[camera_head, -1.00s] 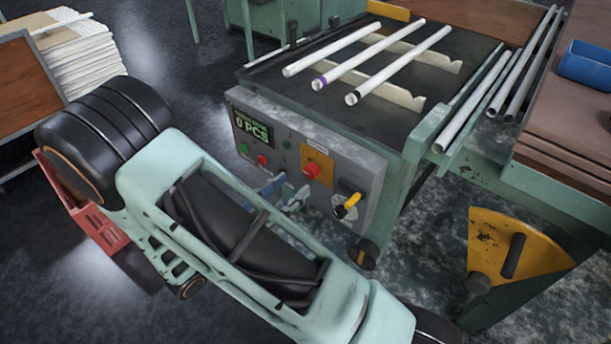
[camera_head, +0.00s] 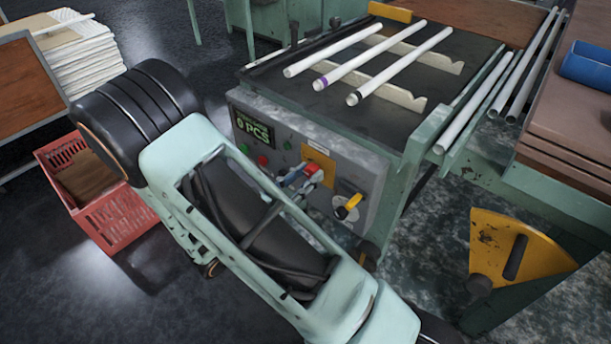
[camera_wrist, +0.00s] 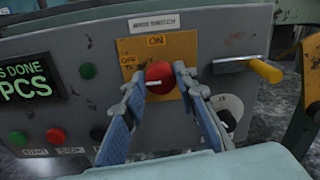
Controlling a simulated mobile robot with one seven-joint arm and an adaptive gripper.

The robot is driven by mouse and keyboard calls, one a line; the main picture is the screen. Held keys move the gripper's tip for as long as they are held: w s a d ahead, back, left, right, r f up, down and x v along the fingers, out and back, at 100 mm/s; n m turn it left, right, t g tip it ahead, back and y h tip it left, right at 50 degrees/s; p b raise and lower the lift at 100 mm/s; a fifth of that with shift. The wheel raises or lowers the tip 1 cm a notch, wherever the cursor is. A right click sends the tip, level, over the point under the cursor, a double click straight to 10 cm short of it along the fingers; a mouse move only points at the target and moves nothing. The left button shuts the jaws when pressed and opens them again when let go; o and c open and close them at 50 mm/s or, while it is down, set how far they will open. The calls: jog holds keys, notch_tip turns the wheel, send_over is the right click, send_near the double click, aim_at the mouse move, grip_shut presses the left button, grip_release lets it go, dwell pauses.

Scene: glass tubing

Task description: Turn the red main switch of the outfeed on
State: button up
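The red main switch (camera_wrist: 160,77) is a round knob on a yellow plate (camera_wrist: 184,47) marked OFF at left and ON at top. Its white mark lies about level, on the knob's left side, towards OFF. The switch (camera_head: 313,169) also shows in the head view, partly covered by my gripper (camera_head: 297,177). In the wrist view, my gripper (camera_wrist: 159,88) has its blue-padded fingers apart, one on each side of the knob. The fingertips are close to it; I cannot tell whether they touch.
A yellow-handled lever (camera_wrist: 260,70) sticks out right of the switch. Green (camera_wrist: 88,71) and red (camera_wrist: 56,136) buttons and a display (camera_wrist: 27,79) sit at left. Glass tubes (camera_head: 370,70) lie on the machine top. A red crate (camera_head: 110,216) stands on the floor.

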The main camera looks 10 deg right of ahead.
jog(key=shift+c, duration=1.2)
jog(key=m+b, duration=0.2)
jog(key=m, duration=0.2)
jog(key=shift+f+m, duration=0.1)
jog(key=shift+m, duration=0.3)
jog(key=m+b, duration=0.3)
jog(key=m, duration=0.1)
jog(key=shift+m, duration=0.3)
jog(key=shift+s+m+y+b, duration=0.1)
jog(key=shift+m+y+b, duration=0.3)
jog(key=shift+m+b, duration=3.55)
jog(key=shift+m, duration=0.25)
jog(key=o, duration=1.2)
jog(key=shift+c, duration=0.2)
